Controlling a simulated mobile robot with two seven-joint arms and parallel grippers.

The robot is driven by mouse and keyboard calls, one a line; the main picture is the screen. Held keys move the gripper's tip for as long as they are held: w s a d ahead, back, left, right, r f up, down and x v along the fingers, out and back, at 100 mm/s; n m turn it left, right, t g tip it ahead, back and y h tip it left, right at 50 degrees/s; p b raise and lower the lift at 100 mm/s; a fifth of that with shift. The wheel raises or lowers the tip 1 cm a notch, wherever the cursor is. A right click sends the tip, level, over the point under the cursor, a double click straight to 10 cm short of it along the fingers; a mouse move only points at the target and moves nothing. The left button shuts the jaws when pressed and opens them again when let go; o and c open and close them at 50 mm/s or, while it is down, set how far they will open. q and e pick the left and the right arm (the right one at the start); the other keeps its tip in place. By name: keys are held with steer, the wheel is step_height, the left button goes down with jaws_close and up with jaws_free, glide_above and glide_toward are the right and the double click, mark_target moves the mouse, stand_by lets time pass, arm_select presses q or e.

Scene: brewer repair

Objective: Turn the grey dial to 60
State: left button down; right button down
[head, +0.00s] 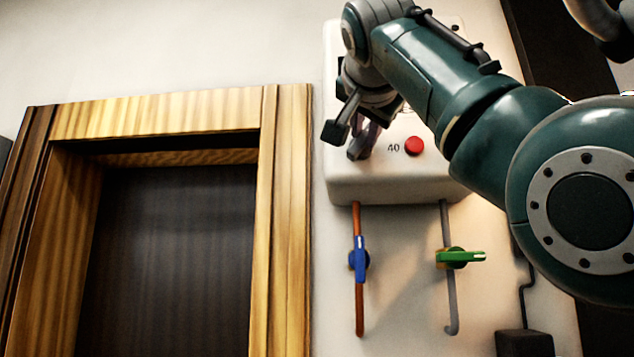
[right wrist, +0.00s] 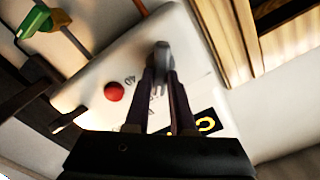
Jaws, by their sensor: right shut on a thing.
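The white brewer box (head: 345,187) hangs on the wall right of the wooden door frame. My right gripper (head: 348,143) is at the lower left of its front face, and the arm hides much of the box. In the right wrist view, the fingertips of my right gripper (right wrist: 163,66) are closed around the grey dial (right wrist: 161,48). The fingers cover most of the dial, so its setting cannot be read. The printed number 40 (head: 393,148) is left of a red button (head: 414,146). My left gripper is not in view.
Below the box, a blue valve handle (head: 359,256) sits on a copper pipe and a green valve handle (head: 460,257) on a grey pipe. A dark display with yellow digits (right wrist: 206,124) shows partly behind the fingers. The wooden door frame (head: 285,200) is close by on the left.

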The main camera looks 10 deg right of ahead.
steer(key=shift+m, duration=0.6)
steer(key=c, duration=0.8)
jaws_free()
steer(key=shift+o, duration=0.2)
